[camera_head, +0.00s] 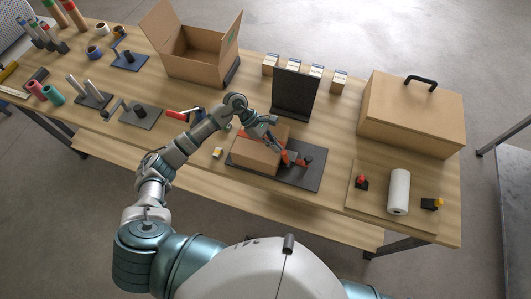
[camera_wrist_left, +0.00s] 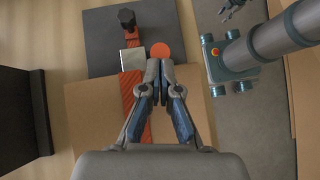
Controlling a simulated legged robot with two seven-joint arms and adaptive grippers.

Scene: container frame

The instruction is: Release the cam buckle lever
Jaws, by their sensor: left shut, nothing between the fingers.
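A cardboard box (camera_head: 258,152) lies on a dark mat (camera_head: 308,180); an orange strap (camera_wrist_left: 131,90) runs over it in the left wrist view. The strap meets a silver metal buckle (camera_wrist_left: 133,61) at the box's edge. Beyond it is an orange lever with a black knob (camera_wrist_left: 127,17), standing over the dark mat. An orange disc (camera_wrist_left: 160,50) lies beside the buckle. My left gripper (camera_wrist_left: 160,63) is shut and empty, its tips over or against the disc; I cannot tell whether they touch. In the head view my left gripper (camera_head: 281,147) covers part of the buckle area.
A black upright panel (camera_head: 294,93) stands behind the mat. A closed carton with a black handle (camera_head: 412,110) is at right, and a board with a white roll (camera_head: 398,192) is in front of it. An open carton (camera_head: 200,52) and tools fill the left.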

